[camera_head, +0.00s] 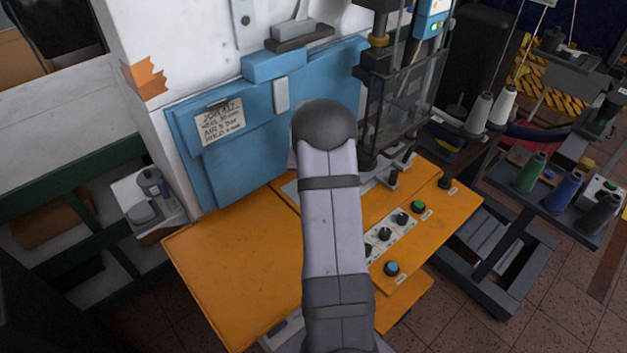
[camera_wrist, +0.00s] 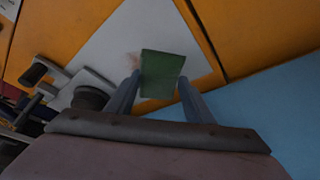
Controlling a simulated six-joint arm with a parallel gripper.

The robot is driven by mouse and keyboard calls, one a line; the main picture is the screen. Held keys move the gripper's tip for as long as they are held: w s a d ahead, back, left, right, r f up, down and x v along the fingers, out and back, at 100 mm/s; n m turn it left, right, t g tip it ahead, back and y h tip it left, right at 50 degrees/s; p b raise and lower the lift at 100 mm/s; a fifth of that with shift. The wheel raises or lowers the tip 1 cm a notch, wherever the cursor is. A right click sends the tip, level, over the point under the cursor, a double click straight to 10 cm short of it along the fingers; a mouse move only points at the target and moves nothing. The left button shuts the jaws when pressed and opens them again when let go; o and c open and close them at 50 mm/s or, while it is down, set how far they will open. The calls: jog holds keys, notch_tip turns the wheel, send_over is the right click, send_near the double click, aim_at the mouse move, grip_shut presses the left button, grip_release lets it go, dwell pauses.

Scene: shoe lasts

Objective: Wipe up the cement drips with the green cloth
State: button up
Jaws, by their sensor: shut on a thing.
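In the wrist view my gripper (camera_wrist: 158,92) is shut on the green cloth (camera_wrist: 161,70), which sits between its two fingers. The cloth lies over or just above a pale grey plate (camera_wrist: 125,42); I cannot tell whether it touches. A faint reddish-brown smear (camera_wrist: 132,60) shows on the plate just left of the cloth, and may be cement drips. In the head view my arm hides the gripper and cloth, and only a strip of the plate (camera_head: 291,187) shows.
The plate is set in an orange bench top (camera_head: 225,265). A blue panel (camera_head: 235,175) stands behind it. A press with a clear guard (camera_head: 405,105) and knobs with a green button (camera_head: 418,206) are to the right. The bench's left part is clear.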

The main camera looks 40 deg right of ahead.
jog(key=shift+r+p, duration=0.95)
jog(key=shift+r, duration=0.85)
jog(key=w+a+r+n+t+y, duration=0.1)
jog(key=a+r+n, duration=0.15)
jog(key=a, duration=0.75)
jog(key=w+a+r+n+y, duration=0.1)
jog(key=a+r+n, duration=0.15)
jog(key=a, duration=0.75)
jog(key=s+a+r+n+y, duration=0.1)
jog(key=s+a+n, duration=0.3)
jog(key=a, duration=0.9)
jog(key=shift+s+a+r, duration=0.3)
jog(key=shift+s+a, duration=0.1)
jog(key=shift+s, duration=0.75)
jog(key=shift+d, duration=0.15)
